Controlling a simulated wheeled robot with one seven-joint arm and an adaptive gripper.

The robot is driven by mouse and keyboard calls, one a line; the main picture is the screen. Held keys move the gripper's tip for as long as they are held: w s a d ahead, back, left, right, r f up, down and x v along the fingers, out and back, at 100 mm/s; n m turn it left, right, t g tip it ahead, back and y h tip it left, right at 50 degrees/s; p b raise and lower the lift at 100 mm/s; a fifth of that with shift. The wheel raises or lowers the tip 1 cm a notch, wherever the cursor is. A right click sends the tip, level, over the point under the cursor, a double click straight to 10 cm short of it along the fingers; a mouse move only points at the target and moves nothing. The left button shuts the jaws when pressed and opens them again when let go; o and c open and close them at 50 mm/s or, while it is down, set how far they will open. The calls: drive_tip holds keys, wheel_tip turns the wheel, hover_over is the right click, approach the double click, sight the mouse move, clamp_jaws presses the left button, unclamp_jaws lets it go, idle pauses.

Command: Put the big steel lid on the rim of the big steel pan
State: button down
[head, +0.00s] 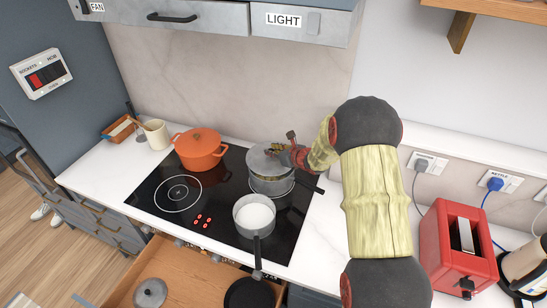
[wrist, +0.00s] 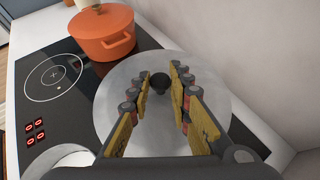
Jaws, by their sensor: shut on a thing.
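The big steel lid (head: 262,161) is a grey disc with a dark knob. It is at the big steel pan (head: 270,184) on the back right of the hob; I cannot tell whether it touches the rim all round. My gripper (head: 284,154) is shut on the lid's knob from the right. In the wrist view the lid (wrist: 122,88) fills the middle, with its knob between the fingertips of my gripper (wrist: 160,82). The lid hides the pan there. In the head view my gripper and arm cover part of the lid's right side.
An orange pot (head: 199,150) stands left of the big pan. A small saucepan (head: 254,212) with white contents stands in front. An open drawer (head: 195,280) below holds a small lid (head: 150,292) and a dark pan. A red toaster (head: 448,245) is on the right counter.

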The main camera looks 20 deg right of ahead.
drive_tip(key=shift+w+d+f, duration=0.35)
drive_tip(key=shift+w+f, duration=0.05)
drive_tip(key=shift+f, duration=1.65)
drive_tip(key=shift+f, duration=0.15)
drive_tip(key=c, duration=1.7)
unclamp_jaws()
drive_tip(key=shift+o, duration=0.3)
